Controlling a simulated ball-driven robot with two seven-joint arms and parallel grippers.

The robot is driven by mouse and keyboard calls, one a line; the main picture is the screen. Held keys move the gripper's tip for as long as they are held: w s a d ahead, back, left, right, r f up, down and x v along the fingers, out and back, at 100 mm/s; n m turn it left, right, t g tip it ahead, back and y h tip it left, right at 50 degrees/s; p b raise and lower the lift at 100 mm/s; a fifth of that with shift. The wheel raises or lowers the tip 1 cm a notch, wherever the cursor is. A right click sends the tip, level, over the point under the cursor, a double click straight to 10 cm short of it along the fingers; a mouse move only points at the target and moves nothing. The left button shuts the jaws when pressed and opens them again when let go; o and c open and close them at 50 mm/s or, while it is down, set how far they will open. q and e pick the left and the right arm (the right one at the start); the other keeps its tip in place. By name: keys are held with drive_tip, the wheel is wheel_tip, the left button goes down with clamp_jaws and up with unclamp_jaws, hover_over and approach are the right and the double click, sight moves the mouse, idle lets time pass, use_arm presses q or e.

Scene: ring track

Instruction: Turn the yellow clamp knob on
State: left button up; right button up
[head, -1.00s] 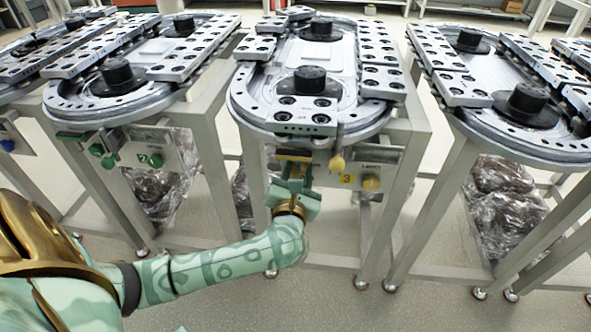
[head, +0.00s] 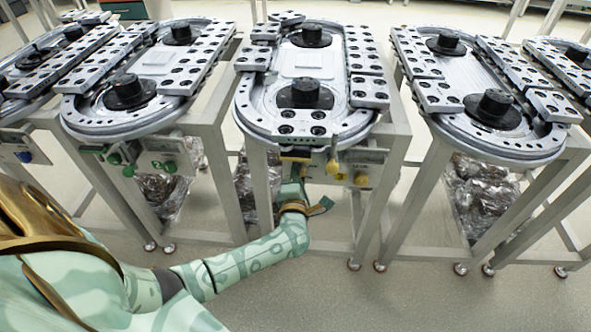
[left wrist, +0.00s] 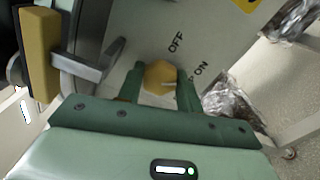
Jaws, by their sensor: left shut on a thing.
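The yellow knob (left wrist: 160,76) shows in the left wrist view, on a grey panel printed OFF and ON. A short pale mark sits on its right side, below the ON print. My left gripper (left wrist: 158,82) has its two green fingers on either side of the knob and is shut on it. In the head view my left gripper (head: 294,180) is at the front of the middle ring track station (head: 300,130), under its near end. The held knob is hidden there. My right gripper is in neither view.
Beside the gripper, a yellow knob on a stem (head: 333,167) and another yellow knob (head: 361,179) sit on the same station. A yellow block (left wrist: 40,52) and metal bracket (left wrist: 85,66) are close left in the wrist view. Table legs flank the arm.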

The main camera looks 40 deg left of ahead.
use_arm(q)
drive_tip(key=shift+d+f+m+p, duration=0.1)
drive_tip(key=shift+m+p, duration=1.45)
drive_tip(key=shift+m, duration=1.25)
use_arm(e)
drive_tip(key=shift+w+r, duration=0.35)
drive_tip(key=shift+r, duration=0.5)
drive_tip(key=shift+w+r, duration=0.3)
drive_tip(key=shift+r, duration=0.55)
use_arm(q)
drive_tip(key=shift+s+f, duration=0.1)
drive_tip(key=o, duration=1)
drive_tip(key=p+v, duration=0.3)
drive_tip(key=v, duration=1.3)
drive_tip(key=shift+s, duration=0.15)
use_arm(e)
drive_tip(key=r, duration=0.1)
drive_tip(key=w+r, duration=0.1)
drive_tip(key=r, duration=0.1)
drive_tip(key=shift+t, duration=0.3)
